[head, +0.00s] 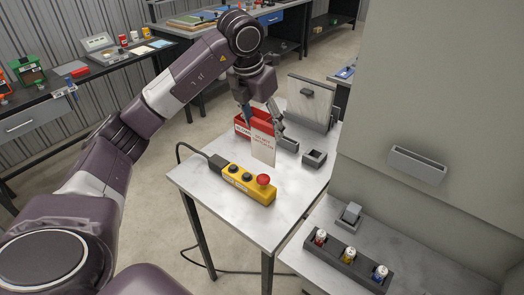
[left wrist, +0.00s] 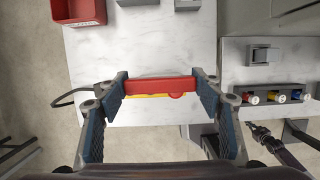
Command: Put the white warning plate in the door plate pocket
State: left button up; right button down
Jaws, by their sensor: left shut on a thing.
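The white warning plate (head: 263,150) has a red band along its top and hangs upright from my left gripper (head: 262,118). That gripper is shut on its upper part, above the light worktable. In the left wrist view my left gripper (left wrist: 161,92) spans the plate, whose red upper edge (left wrist: 160,85) shows nearly edge-on. The door plate pocket (head: 417,166) is a narrow grey holder on the pale cabinet door at the right, well apart from the plate. A dark arm end, apparently my right gripper (left wrist: 264,135), shows small at the lower right; its finger state is unclear.
A yellow control box (head: 248,185) with a red button lies on the worktable (head: 215,200). A red bin (head: 240,125) and a small grey open box (head: 315,158) stand behind. A dark tray (head: 347,262) with several coloured cylinders sits at the lower right.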

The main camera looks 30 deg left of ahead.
aim_at(263, 151)
pick_arm(q)
notch_tip(263, 151, down, 9)
jog(key=shift+r+p, duration=0.2)
jog(key=shift+p, duration=0.55)
jog(key=shift+f, duration=0.3)
jog(key=shift+f, duration=0.15)
jog(key=o, duration=1.2)
jog(key=shift+c, duration=0.2)
